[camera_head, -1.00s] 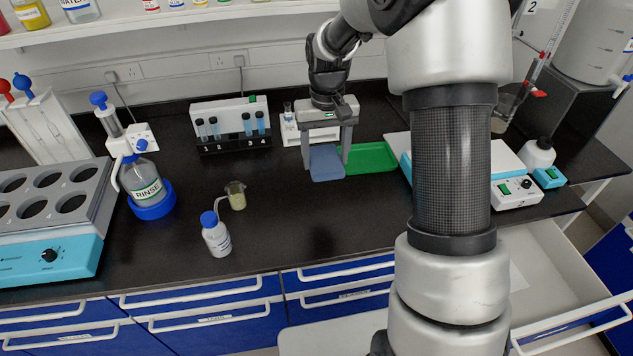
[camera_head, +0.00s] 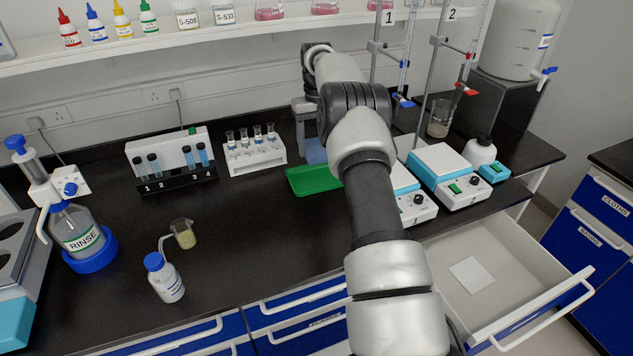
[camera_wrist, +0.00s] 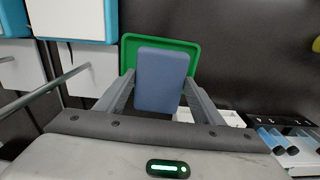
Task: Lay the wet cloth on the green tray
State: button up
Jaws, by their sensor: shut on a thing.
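A flat blue cloth (camera_wrist: 162,78) is held between the two fingers of my gripper (camera_wrist: 158,88) in the wrist view. In the head view the cloth (camera_head: 315,151) shows just behind the green tray (camera_head: 310,182), partly hidden by my arm. The green tray (camera_wrist: 187,45) lies on the black bench and is partly covered by the cloth in the wrist view. I cannot tell whether the cloth touches the tray. My gripper (camera_head: 313,128) is mostly hidden behind my arm in the head view.
A white rack of vials (camera_head: 254,155) stands left of the tray, and white-and-blue hot plates (camera_head: 447,170) stand to the right. A burette stand (camera_head: 376,50) is behind. The open drawer (camera_head: 520,270) juts out at front right. The bench left of the tray's front is clear.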

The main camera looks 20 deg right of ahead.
notch_tip(320, 180, down, 10)
jog(key=shift+d+r, duration=0.1)
dwell(0.4)
jog(key=shift+f, duration=0.25)
jog(key=o, duration=1.1)
jog(key=shift+r, duration=0.1)
